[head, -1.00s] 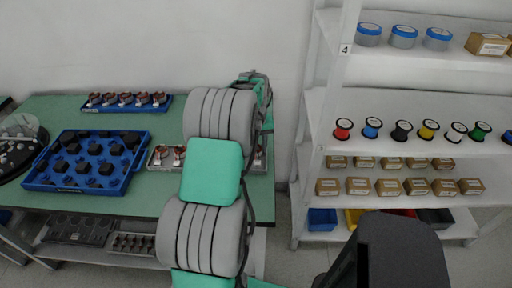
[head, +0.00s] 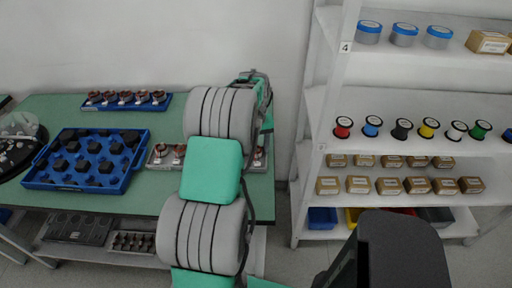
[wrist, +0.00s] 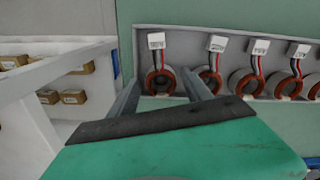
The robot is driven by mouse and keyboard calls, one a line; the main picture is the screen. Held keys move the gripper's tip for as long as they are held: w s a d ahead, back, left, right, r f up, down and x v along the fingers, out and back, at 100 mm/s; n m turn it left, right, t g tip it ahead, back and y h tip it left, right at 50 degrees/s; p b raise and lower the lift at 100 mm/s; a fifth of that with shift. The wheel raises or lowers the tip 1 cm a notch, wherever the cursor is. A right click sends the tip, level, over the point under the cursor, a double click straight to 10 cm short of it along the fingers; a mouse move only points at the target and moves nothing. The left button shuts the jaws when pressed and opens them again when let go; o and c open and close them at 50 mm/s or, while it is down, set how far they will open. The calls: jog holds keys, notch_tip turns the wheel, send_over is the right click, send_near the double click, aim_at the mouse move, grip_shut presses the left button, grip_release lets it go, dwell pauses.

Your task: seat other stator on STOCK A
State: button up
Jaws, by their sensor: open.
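Several stators with copper rings, red and black leads and white connectors stand in a row in a grey tray (wrist: 205,43) in the wrist view. My gripper (wrist: 161,80) is open, with its two fingers on either side of the leftmost stator (wrist: 160,82). I cannot tell whether they touch it. In the head view my arm hides the gripper and the middle of the grey tray (head: 155,167); two stators (head: 179,151) show at its left end. More stators (head: 125,97) stand in a small blue tray (head: 128,107) at the back. No STOCK A label is readable.
A large blue tray (head: 75,186) with black blocks lies on the green table (head: 165,203), left of the grey tray. A round dark fixture (head: 17,157) is at far left. White shelves (head: 330,100) with spools and boxes stand at right.

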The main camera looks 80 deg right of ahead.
jog(key=shift+r+p, duration=1.55)
jog(key=shift+r, duration=1)
jog(key=shift+o, duration=0.4)
jog(key=o, duration=0.5)
notch_tip(320, 180, up, 8)
jog(key=shift+f+b, duration=0.15)
jog(key=shift+b, duration=0.45)
